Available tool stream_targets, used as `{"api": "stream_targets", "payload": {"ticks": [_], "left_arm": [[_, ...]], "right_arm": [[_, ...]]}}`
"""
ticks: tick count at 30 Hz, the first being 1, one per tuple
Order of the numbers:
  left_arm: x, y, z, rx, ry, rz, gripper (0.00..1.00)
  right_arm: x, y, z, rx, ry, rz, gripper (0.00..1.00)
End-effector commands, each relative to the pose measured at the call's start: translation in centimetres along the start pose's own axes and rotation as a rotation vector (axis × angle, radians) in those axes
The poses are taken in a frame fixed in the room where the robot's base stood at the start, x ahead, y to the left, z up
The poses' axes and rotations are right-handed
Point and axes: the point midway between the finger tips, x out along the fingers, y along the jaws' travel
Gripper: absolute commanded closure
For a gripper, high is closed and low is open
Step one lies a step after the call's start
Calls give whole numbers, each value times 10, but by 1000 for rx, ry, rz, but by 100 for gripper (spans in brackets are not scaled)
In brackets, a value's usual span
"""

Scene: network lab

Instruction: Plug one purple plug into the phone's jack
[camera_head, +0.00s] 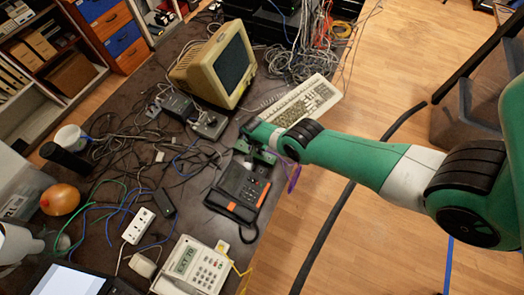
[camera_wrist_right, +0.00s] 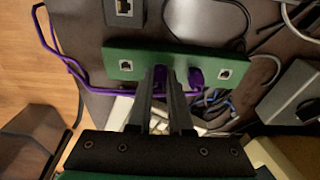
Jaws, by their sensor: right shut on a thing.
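My right gripper (camera_head: 258,150) is at the far end of the black phone with orange parts (camera_head: 244,188). In the right wrist view the gripper (camera_wrist_right: 161,82) is shut on a purple plug (camera_wrist_right: 159,76), largely hidden between its fingers, beside a green plate (camera_wrist_right: 135,56). A second purple plug (camera_wrist_right: 196,77) sits just to the right, at the plate's edge. A dark box with a square jack (camera_wrist_right: 124,8) shows at the top; it may be the phone's edge. Purple cable (camera_wrist_right: 83,82) runs off left, and hangs in a loop in the head view (camera_head: 293,178). My left gripper is out of view.
A beige monitor (camera_head: 205,72) and a keyboard (camera_head: 305,102) stand beyond the phone. A cream desk phone (camera_head: 192,265), a power strip (camera_head: 139,225) and tangled cables (camera_head: 125,155) cover the table. A grey box (camera_wrist_right: 292,95) is at the right in the wrist view.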

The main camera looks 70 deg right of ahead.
Motion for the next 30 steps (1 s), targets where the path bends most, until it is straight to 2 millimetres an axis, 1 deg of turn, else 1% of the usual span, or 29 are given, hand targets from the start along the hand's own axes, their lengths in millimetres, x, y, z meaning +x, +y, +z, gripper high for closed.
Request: {"api": "stream_targets", "payload": {"ticks": [11, 30], "left_arm": [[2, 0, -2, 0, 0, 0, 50], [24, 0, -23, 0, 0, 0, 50]], "right_arm": [[-3, 0, 0, 0, 0, 0, 100], [-33, 0, -5, 0, 0, 0, 100]]}}
